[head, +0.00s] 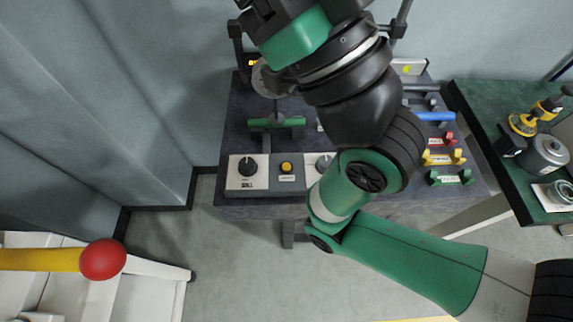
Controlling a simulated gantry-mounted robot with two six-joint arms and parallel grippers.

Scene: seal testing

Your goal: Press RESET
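A bench-top test station has a grey control panel along its front edge. A round yellow button (286,167) sits in the middle of the panel; its small label is unreadable. I cannot read RESET on any control. My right arm crosses over the station and hides much of its middle. Dark parts at its far end (264,14) meet the top edge; no fingertips can be made out. My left gripper is out of view.
Blue, red, yellow and green holders line the station's right side. A green side table (481,112) holds a yellow-black tool (538,112) and a grey cylindrical part (546,152). A yellow bar with a red ball end (103,260) is at lower left. Open floor lies in front.

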